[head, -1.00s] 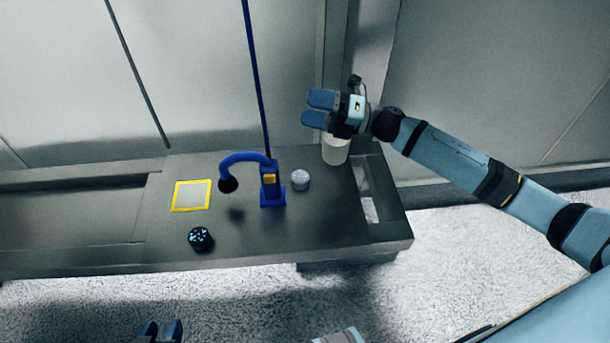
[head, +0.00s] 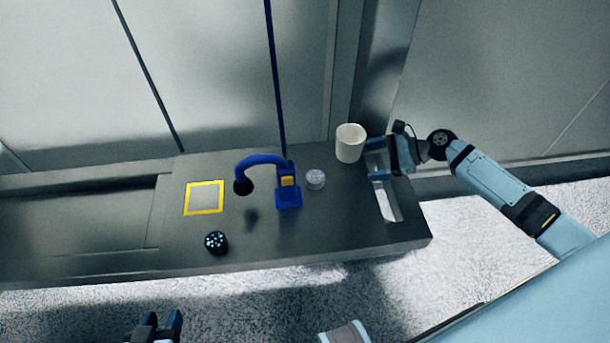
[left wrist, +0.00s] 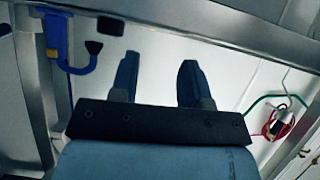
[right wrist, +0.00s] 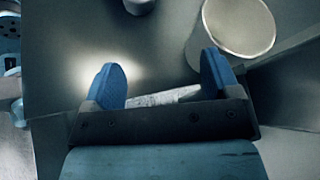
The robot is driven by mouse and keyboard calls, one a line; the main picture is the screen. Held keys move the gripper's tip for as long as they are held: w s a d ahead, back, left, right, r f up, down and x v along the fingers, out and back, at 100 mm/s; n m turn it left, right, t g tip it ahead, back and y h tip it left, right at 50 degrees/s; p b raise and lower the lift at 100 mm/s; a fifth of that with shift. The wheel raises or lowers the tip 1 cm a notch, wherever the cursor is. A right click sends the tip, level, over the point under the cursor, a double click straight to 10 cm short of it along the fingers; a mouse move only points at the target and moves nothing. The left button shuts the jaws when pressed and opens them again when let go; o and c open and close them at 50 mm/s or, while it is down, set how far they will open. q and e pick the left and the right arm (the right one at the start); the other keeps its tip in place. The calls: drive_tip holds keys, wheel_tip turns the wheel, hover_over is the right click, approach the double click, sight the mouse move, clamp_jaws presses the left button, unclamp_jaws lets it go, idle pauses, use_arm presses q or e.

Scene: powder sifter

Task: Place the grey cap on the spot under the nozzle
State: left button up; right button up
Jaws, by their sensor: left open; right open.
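The grey cap (head: 315,179) is a small, light, round piece on the bench, just right of the blue stand (head: 288,196). Its edge also shows at the top of the right wrist view (right wrist: 138,5). The stand's curved blue pipe ends in a black nozzle (head: 243,186) over the dark bench top, where a dark patch shows below. My right gripper (head: 378,160) is open and empty at the bench's right end, right of the cap and beside a white cup (head: 350,143). My left gripper (head: 162,319) is open and empty, low in front of the bench.
A yellow-framed square (head: 188,199) lies left of the nozzle. A black round piece with pale dots (head: 216,243) sits near the front edge. The white cup also shows in the right wrist view (right wrist: 238,25). A wall stands behind.

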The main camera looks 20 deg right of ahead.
drive_tip(key=shift+s+a+r+m+g+y, duration=0.15)
drive_tip(key=shift+s+a+m+y, duration=0.05)
drive_tip(key=shift+a+m+y, duration=0.2)
drive_tip(key=shift+s+a+r+m+g+y, duration=0.2)
drive_tip(key=shift+a+m+y, duration=0.15)
drive_tip(key=shift+m, duration=0.15)
drive_tip(key=b, duration=0.1)
approach(320, 176)
drive_tip(key=x, duration=0.4)
drive_tip(key=shift+w+f, duration=0.1)
drive_tip(key=shift+w, duration=0.2)
drive_tip(key=shift+s+b+x, duration=0.1)
drive_tip(key=shift+b+x, duration=0.35)
drive_tip(key=shift+x, duration=0.9)
drive_tip(key=shift+s+b+x, duration=0.15)
drive_tip(key=shift+b+x, duration=0.3)
drive_tip(key=shift+x, duration=0.95)
drive_tip(key=c, duration=1.1)
